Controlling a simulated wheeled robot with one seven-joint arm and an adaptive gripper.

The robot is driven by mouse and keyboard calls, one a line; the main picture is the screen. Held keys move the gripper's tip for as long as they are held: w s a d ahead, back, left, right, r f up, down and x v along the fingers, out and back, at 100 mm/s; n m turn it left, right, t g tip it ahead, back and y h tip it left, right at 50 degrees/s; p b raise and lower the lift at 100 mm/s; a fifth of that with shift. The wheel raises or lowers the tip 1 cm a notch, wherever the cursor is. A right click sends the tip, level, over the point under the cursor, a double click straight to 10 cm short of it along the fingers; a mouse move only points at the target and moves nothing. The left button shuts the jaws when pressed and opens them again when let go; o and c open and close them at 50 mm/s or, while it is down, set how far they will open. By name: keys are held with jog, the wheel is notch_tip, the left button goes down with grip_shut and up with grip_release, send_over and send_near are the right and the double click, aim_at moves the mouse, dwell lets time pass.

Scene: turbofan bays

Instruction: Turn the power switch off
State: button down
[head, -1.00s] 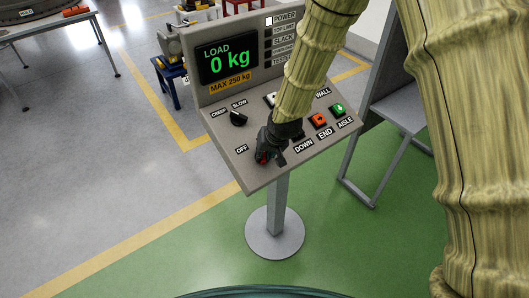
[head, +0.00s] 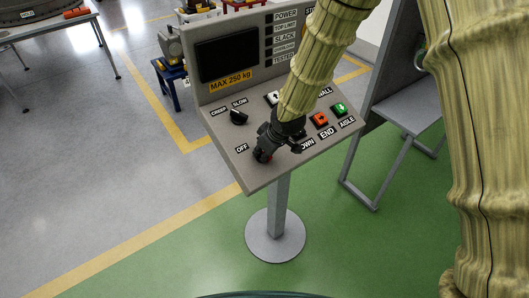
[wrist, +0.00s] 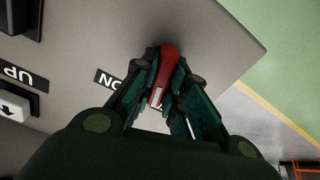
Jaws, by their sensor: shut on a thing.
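The power switch is a red knob with a white line, at the front left corner of the grey control panel (head: 222,135). In the head view only a bit of the switch (head: 263,157) shows past my gripper (head: 266,150). In the wrist view the red knob (wrist: 168,62) stands between my two fingers (wrist: 165,75), which are shut on it from both sides. The OFF label (head: 242,148) lies left of the knob, and the ON label (wrist: 108,80) shows beside it in the wrist view. The load display (head: 227,58) is dark.
A grey stand (head: 400,120) is close on the right. Open floor lies at the left.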

jog(key=shift+n, duration=2)
jog(key=c, duration=1.4)
grip_release()
jog(key=shift+d, duration=0.1)
jog(key=shift+c, duration=0.2)
jog(key=v, duration=1.2)
jog(key=shift+f, duration=0.1)
